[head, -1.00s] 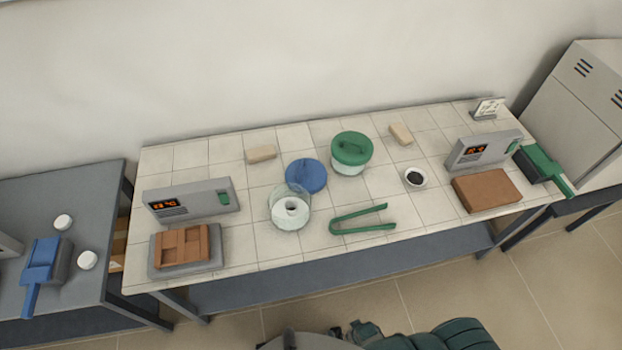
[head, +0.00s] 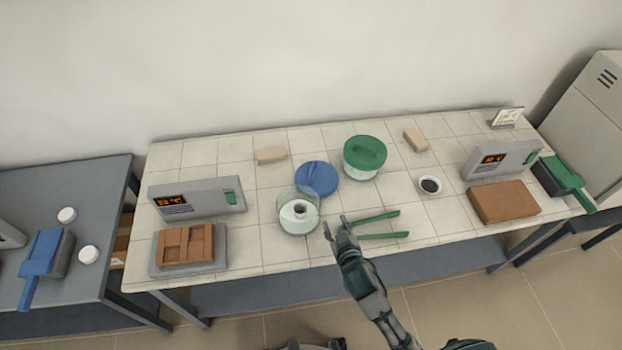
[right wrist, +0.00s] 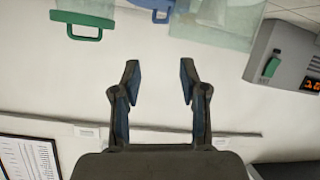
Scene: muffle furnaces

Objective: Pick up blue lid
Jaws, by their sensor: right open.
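The blue lid (head: 317,178) lies on the tiled table, behind and partly beside an open glass jar (head: 298,213) with a white piece inside. My right gripper (head: 335,226) is open and empty, just in front and to the right of the jar, with the lid beyond it. In the right wrist view the two fingers of my right gripper (right wrist: 157,82) stand apart with nothing between them. A blue part, likely the lid (right wrist: 155,8), is cut by the top edge there. My left gripper is not in view.
A green-lidded jar (head: 364,158) stands right of the blue lid. Green tongs (head: 375,227) lie close to my right gripper. A small dark-filled dish (head: 429,186) stands further right. A grey display unit (head: 196,198) and brown blocks (head: 186,245) are on the left.

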